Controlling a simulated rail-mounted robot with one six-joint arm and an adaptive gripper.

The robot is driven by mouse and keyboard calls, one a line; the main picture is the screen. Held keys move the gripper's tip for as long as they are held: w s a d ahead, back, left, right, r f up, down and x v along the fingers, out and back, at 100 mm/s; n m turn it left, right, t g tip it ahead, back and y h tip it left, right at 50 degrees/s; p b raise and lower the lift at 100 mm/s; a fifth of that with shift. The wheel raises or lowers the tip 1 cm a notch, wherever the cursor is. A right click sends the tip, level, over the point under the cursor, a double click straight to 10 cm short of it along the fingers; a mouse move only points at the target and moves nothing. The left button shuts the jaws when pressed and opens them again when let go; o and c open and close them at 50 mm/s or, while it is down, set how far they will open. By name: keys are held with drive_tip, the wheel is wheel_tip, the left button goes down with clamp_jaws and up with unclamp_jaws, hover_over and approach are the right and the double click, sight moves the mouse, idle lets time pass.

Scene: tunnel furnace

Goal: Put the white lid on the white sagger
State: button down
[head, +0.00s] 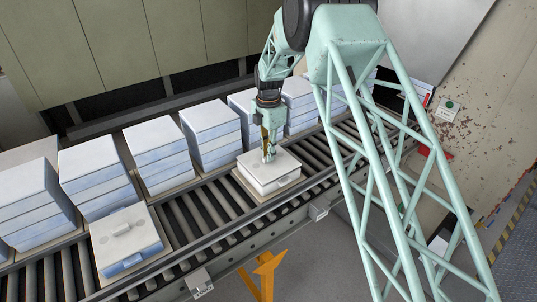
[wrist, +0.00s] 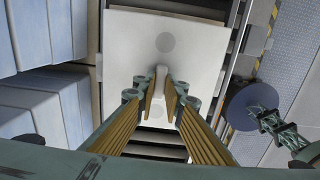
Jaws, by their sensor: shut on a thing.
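The white sagger (head: 272,188) stands on a thin plate on the roller conveyor, near the middle of the head view. The white lid (head: 287,165) is over the sagger and looks level and roughly lined up with it. I cannot tell whether it rests fully on the rim. My gripper (head: 268,157) points straight down onto the lid's middle. In the wrist view, my gripper (wrist: 161,92) is shut on the raised handle of the white lid (wrist: 200,50). The lid hides most of the sagger in that view.
A blue sagger (head: 126,263) with a pale lid (head: 118,245) stands at the lower left on the conveyor (head: 190,215). Stacks of blue-white saggers (head: 160,155) line the back, close behind my gripper. Bare rollers lie left and right of the white sagger.

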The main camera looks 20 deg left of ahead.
drive_tip(key=shift+f+b, duration=0.4)
drive_tip(key=shift+f, duration=0.3)
idle(0.7)
drive_tip(key=c, duration=2.6)
unclamp_jaws()
wheel_tip(320, 180, up, 12)
